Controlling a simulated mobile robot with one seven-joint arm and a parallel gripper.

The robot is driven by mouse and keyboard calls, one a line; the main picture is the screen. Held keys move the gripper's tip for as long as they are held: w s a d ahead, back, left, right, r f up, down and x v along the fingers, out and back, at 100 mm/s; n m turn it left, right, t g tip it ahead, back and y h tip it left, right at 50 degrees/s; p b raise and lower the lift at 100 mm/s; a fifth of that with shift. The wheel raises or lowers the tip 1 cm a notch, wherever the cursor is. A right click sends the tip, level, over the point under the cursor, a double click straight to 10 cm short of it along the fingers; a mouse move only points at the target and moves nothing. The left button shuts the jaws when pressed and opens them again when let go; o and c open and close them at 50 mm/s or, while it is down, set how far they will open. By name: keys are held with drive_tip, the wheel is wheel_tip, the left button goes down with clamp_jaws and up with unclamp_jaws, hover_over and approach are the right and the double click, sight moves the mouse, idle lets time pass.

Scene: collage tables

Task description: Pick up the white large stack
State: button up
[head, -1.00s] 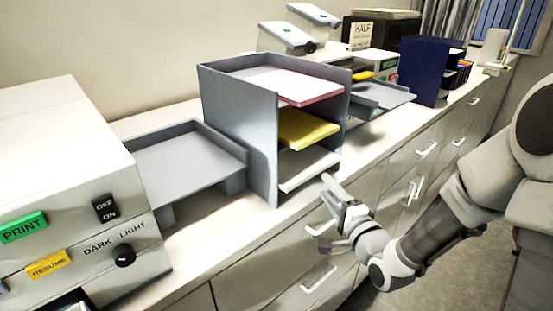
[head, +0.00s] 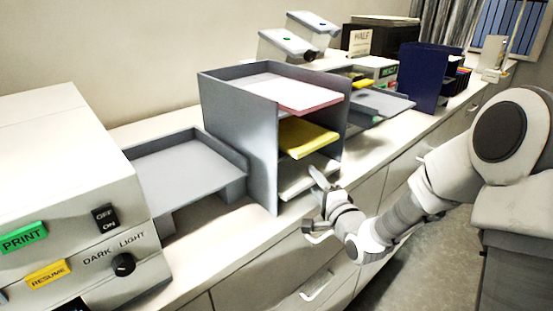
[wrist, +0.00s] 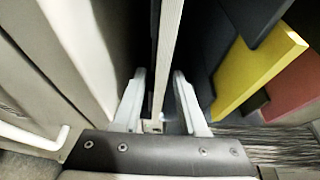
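The white stack (head: 296,178) lies in the bottom compartment of the grey organizer (head: 240,130), its front edge sticking out slightly. In the wrist view the white stack (wrist: 166,50) shows edge-on as a pale strip running between my fingers. My gripper (head: 317,177) is at the front of that bottom compartment; in the wrist view my gripper (wrist: 160,98) is open, one finger on each side of the strip, with dark gaps beside it. Contact with the stack does not show.
A yellow stack (head: 305,137) is in the compartment above, and a pink-edged white stack (head: 290,92) is above that. A printing machine (head: 70,190) with a grey tray (head: 185,170) stands at left. Drawer handles (head: 318,285) stick out below the counter.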

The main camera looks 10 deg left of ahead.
clamp_jaws()
idle(1.1)
drive_tip(key=shift+r, duration=0.1)
